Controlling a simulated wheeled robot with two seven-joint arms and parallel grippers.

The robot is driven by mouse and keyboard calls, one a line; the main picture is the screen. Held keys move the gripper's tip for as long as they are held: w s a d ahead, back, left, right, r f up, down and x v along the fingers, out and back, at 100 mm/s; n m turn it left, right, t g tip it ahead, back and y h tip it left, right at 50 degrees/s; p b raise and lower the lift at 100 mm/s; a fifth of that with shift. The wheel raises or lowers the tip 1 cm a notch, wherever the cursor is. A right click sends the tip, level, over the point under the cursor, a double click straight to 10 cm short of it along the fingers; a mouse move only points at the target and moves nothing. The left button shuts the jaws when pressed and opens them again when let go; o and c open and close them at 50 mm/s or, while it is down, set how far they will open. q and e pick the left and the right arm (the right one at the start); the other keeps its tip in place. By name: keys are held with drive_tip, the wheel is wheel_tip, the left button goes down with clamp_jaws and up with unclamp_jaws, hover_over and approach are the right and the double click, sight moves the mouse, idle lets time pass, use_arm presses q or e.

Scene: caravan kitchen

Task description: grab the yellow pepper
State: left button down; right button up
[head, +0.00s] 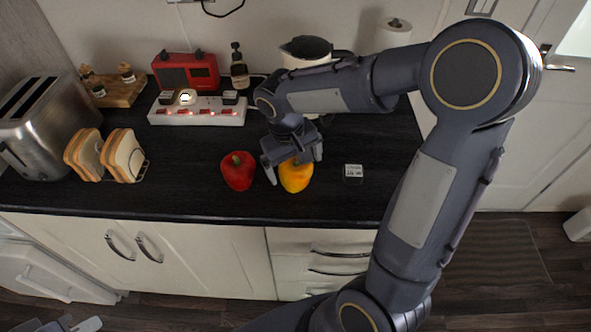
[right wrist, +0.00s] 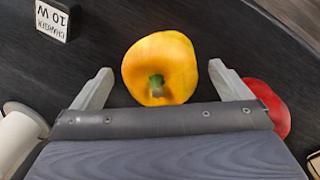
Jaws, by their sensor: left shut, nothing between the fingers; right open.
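The yellow pepper (head: 296,178) stands on the dark worktop near its front edge. My right gripper (head: 293,168) is open above and around its top, with one finger to each side. In the right wrist view the yellow pepper (right wrist: 160,68) lies between and just beyond the open fingertips (right wrist: 160,82), stem towards the camera. I cannot tell whether the fingers touch it. My left gripper (head: 82,326) shows only partly at the bottom left corner, low in front of the cupboards, shut and empty.
A red pepper (head: 238,171) stands just left of the yellow one; it is close to one finger in the wrist view (right wrist: 270,108). A small white charger (head: 353,171) lies to the right. A power strip (head: 198,110), red radio (head: 186,70), toast rack (head: 132,172) and toaster (head: 45,125) stand behind and left.

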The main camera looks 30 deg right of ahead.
drive_tip(key=shift+f, duration=0.45)
drive_tip(key=shift+c, duration=0.2)
drive_tip(key=c, duration=1.1)
drive_tip(key=shift+o, duration=0.2)
drive_tip(key=shift+r, duration=0.15)
